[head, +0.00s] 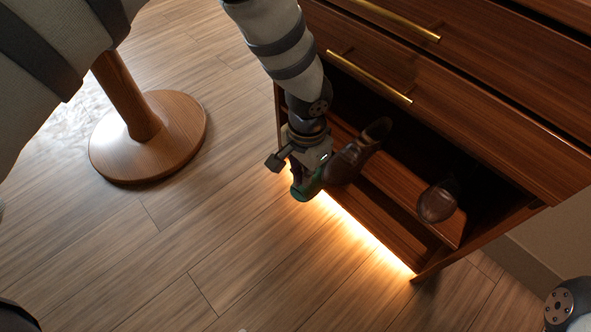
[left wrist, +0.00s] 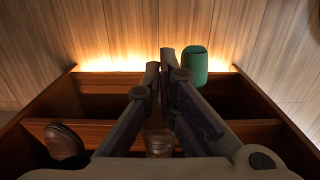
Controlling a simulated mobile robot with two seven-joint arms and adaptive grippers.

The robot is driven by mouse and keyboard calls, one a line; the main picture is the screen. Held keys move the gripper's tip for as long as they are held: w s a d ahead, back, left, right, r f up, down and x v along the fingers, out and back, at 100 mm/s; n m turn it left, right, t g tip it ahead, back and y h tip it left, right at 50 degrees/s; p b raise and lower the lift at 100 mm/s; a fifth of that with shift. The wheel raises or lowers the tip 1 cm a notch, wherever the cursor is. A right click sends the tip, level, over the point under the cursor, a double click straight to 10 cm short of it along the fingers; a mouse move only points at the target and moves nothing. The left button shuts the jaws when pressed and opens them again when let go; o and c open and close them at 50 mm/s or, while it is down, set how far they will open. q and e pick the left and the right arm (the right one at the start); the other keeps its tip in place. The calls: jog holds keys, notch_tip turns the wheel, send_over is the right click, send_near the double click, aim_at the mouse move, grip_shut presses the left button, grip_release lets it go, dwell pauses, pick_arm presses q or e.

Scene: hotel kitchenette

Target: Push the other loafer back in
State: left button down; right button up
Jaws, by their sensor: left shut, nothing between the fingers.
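Two dark brown loafers are in the open low section of the wooden cabinet. One loafer (head: 352,156) is beside my left gripper in the head view, its toe end reaching out past the shelf board. In the left wrist view, a brown patch of it (left wrist: 158,143) shows between and below the fingers. The other loafer (head: 438,201) sits farther right near the board's front edge; it is at lower left in the left wrist view (left wrist: 65,142). My left gripper (head: 306,184) is shut and empty, pointing down in front of the cabinet. My right gripper is out of view.
A green object (left wrist: 195,66) is just beyond the left fingers; I cannot tell what it is. The shelf board (head: 402,186) lies behind a lit floor gap. A drawer with a brass handle (head: 369,77) hangs above. A round wooden pedestal base (head: 175,142) stands left. Floor between is clear.

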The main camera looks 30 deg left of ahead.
aim_at(342, 169)
pick_arm(q)
notch_tip(342, 169, down, 10)
jog(key=b, duration=0.3)
jog(key=w, duration=0.1)
jog(key=w+d+b, duration=0.1)
jog(key=w+b, duration=0.1)
jog(key=shift+w+d+r, duration=0.3)
jog(key=shift+d+r, duration=0.05)
jog(key=shift+d, duration=0.05)
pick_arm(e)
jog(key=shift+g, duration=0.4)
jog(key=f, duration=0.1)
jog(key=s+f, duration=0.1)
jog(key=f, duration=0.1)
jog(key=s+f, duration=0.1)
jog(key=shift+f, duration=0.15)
